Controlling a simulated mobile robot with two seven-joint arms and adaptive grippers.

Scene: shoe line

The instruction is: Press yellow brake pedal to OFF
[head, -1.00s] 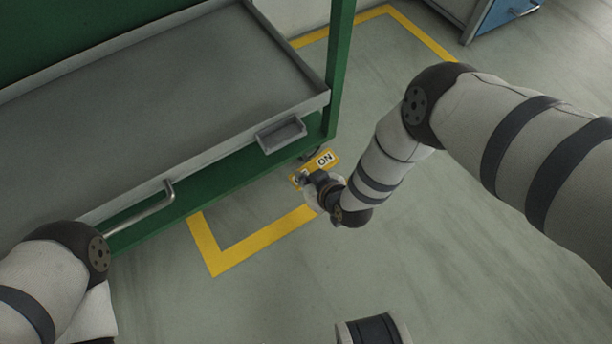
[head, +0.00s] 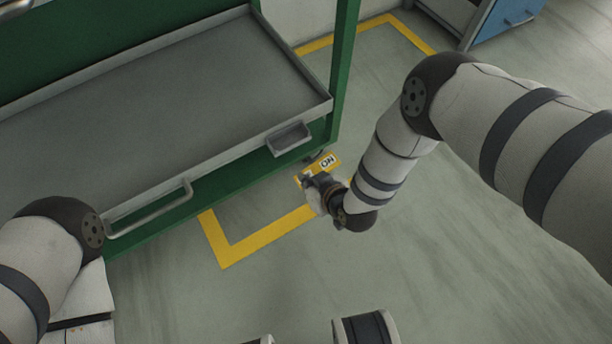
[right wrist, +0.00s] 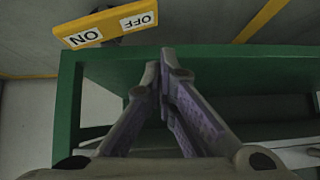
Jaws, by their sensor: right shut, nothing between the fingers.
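The yellow brake pedal (head: 329,160) is low at the corner of the green cart, just above the floor. Its white ON label shows in the head view; its other end is partly hidden by my right gripper (head: 308,178). In the right wrist view the pedal (right wrist: 108,24) is at the upper left, with both ON and OFF labels showing. There my right gripper (right wrist: 163,58) is shut and empty, its fingertips below the OFF end in the picture. I cannot tell whether they touch the pedal. My left arm is at the lower left; its gripper is not in view.
The green cart (head: 343,75) has a grey tray shelf (head: 170,90), a small grey bin (head: 289,139) and a side handle (head: 150,213). Yellow floor tape (head: 265,238) runs around its corner. A blue cabinet (head: 508,16) stands at the upper right. The floor at the right is clear.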

